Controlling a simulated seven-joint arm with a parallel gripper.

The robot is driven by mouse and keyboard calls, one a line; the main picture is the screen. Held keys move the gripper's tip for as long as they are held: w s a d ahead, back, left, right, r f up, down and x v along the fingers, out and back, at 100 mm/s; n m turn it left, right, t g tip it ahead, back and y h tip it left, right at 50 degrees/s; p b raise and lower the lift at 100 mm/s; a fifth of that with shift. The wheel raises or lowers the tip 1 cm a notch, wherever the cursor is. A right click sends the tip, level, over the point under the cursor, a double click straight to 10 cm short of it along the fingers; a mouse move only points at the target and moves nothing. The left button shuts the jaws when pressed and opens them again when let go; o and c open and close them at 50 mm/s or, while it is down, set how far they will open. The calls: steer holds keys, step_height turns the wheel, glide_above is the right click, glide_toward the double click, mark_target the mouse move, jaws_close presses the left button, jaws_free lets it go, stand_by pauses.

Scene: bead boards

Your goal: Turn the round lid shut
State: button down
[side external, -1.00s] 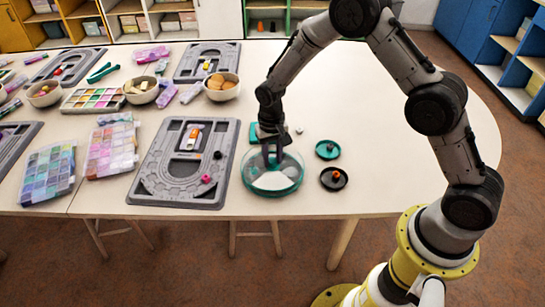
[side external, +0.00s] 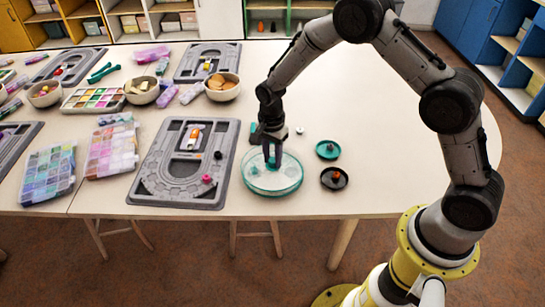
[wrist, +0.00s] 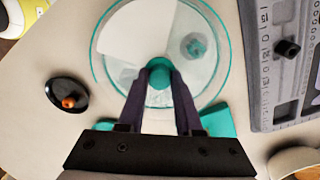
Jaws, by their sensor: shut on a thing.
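The round lid (side external: 285,181) is clear and pale with a teal rim, on a shallow round container near the table's front edge. It also shows in the wrist view (wrist: 215,75), with a teal knob (wrist: 158,84) near its middle. My gripper (side external: 271,160) points down onto the lid, and in the wrist view its two dark fingers (wrist: 160,72) are shut on the knob from both sides. A white patch (wrist: 125,42) fills part of the round, and a blurred grey-teal spot (wrist: 193,46) shows through it. The seam between lid and container is too small to judge.
A black dish (side external: 334,182) with an orange piece and a teal dish (side external: 327,153) stand to the right. A grey bead board (side external: 150,187) lies close on the left. A teal piece (wrist: 220,121) shows beside my fingers. The table further right is clear.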

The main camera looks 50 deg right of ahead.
mark_target(273, 159)
steer(key=m, duration=0.4)
steer(key=shift+m, duration=0.3)
steer(key=m, duration=0.4)
steer(key=shift+m, duration=0.3)
steer(key=m, duration=0.4)
steer(key=shift+m, duration=1.9)
steer(key=c, duration=0.6)
jaws_free()
steer(key=r, duration=1.4)
steer(key=shift+d, duration=0.2)
